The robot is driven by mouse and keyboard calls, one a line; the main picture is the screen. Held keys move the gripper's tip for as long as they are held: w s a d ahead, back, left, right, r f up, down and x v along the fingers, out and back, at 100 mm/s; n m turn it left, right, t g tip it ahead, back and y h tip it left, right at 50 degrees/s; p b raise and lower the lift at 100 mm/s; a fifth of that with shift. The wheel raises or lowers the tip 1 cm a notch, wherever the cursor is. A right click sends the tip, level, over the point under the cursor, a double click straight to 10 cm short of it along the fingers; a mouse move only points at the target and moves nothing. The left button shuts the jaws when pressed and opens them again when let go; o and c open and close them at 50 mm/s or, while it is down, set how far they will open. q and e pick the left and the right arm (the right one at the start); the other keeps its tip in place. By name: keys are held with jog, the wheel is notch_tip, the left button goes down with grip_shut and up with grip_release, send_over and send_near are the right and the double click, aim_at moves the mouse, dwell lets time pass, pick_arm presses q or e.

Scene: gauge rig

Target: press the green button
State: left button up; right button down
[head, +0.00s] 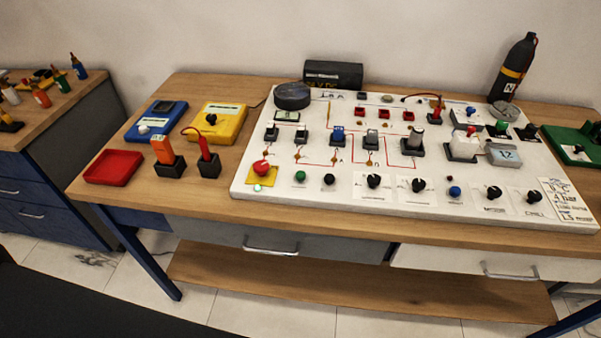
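The green button (300,176) is a small round button low on the left part of the white panel (330,201). It sits between a red mushroom knob (261,168) on a yellow base to its left and a black button (329,179) to its right. Nothing covers the green button. I cannot tell from its look whether it is pressed. Neither of my grippers shows in the head view.
The white panel lies on a wooden table (230,213) and carries switches, dials and blocks that stick up. Left of it are a red tray (114,168), a blue meter (157,121), a yellow meter (218,122) and two probe holders. A black bottle (513,70) stands behind.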

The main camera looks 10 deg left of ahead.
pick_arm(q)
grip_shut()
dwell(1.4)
